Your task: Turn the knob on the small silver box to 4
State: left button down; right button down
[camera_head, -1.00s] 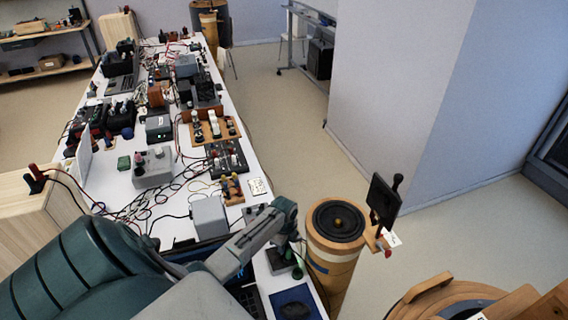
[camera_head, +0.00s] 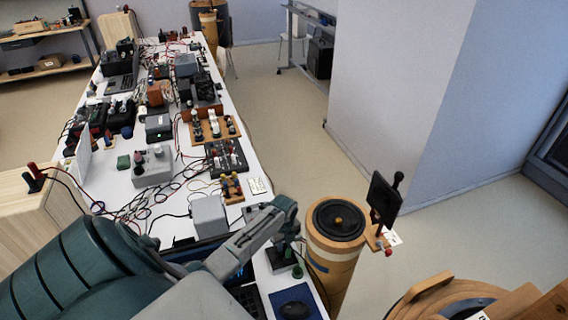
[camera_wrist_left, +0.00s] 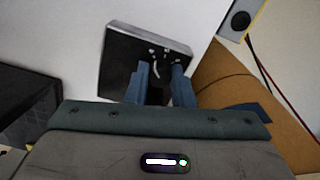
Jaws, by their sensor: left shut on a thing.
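The small silver box (camera_wrist_left: 125,48) shows in the left wrist view, with a dark face bearing white marks and a paler metal edge. My left gripper (camera_wrist_left: 160,72) is over that face, its two blue-grey fingers shut on the knob, which is mostly hidden between them. The pointer and the numbers are too small and covered to read. In the head view my left gripper (camera_head: 286,212) is at the near right edge of the white table, and my arm covers most of the box there. My right gripper is not in view.
The white table (camera_head: 262,166) is crowded with boxes and cables. A grey box (camera_head: 210,216) stands left of my gripper. A cardboard-like cylinder (camera_head: 333,256) with a speaker on top stands close to the right. A dark mouse (camera_head: 295,310) lies on a blue pad. Open floor lies beyond the table's right side.

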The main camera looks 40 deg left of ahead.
aim_at(284, 245)
pick_arm(q)
jog(key=shift+w+r, duration=0.1)
jog(key=shift+r, duration=0.05)
jog(key=c, duration=1.3)
grip_release()
jog(key=shift+c, duration=0.2)
jog(key=shift+o, duration=0.4)
notch_tip(284, 245, up, 11)
jog(key=b, duration=0.3)
jog(key=shift+f, duration=0.2)
